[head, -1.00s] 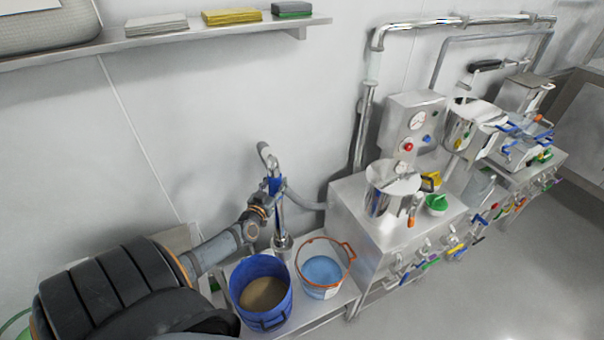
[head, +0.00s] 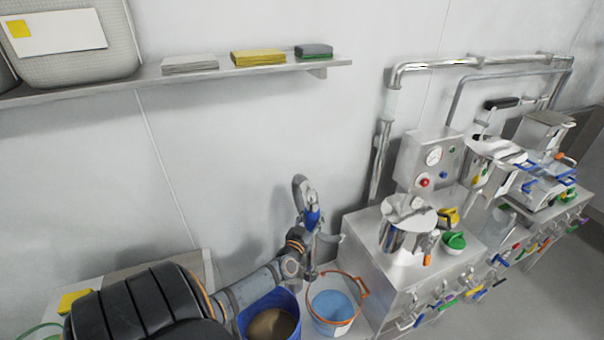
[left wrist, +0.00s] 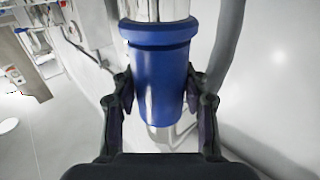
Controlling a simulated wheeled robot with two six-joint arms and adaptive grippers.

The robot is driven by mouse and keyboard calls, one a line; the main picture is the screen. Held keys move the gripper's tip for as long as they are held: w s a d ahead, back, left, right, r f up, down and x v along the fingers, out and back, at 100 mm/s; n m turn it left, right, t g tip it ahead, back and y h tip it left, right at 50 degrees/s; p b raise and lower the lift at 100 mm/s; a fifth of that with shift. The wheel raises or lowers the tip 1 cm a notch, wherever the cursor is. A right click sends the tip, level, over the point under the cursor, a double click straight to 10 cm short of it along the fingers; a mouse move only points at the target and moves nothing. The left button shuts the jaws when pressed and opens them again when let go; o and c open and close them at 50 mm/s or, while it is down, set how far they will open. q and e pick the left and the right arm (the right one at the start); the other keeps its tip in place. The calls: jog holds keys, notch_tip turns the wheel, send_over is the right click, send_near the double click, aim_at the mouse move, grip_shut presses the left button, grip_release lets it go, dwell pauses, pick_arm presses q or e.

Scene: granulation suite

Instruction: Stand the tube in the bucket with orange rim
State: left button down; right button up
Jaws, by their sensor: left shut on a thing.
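The tube (head: 312,216) is a steel pipe with a blue collar, a curved top and a grey hose. My left gripper (head: 310,230) is shut on the tube at its blue collar; in the left wrist view, the fingers lie on both sides of the blue collar (left wrist: 160,82). The tube stands nearly upright in the head view. Its lower end is near the back left of the bucket with orange rim (head: 319,321), which has blue contents. Whether the lower end is above or behind that rim I cannot tell. My right gripper is out of view.
A blue bucket (head: 286,299) with brown contents stands left of the orange-rimmed one, partly behind my left arm. A steel machine (head: 375,248) with a pot and colored handles stands close on the right. The wall is close behind; a shelf (head: 200,75) runs above.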

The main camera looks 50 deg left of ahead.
pick_arm(q)
jog(key=shift+w+d+b, duration=0.8)
jog(key=shift+w+d, duration=1.75)
jog(key=shift+d, duration=2.65)
notch_tip(320, 180, down, 29)
jog(key=b, duration=2.7)
jog(key=shift+f, duration=0.15)
jog(key=c, duration=0.6)
grip_release()
jog(key=shift+f, duration=0.15)
jog(key=shift+s+d, duration=0.1)
jog(key=shift+s, duration=0.05)
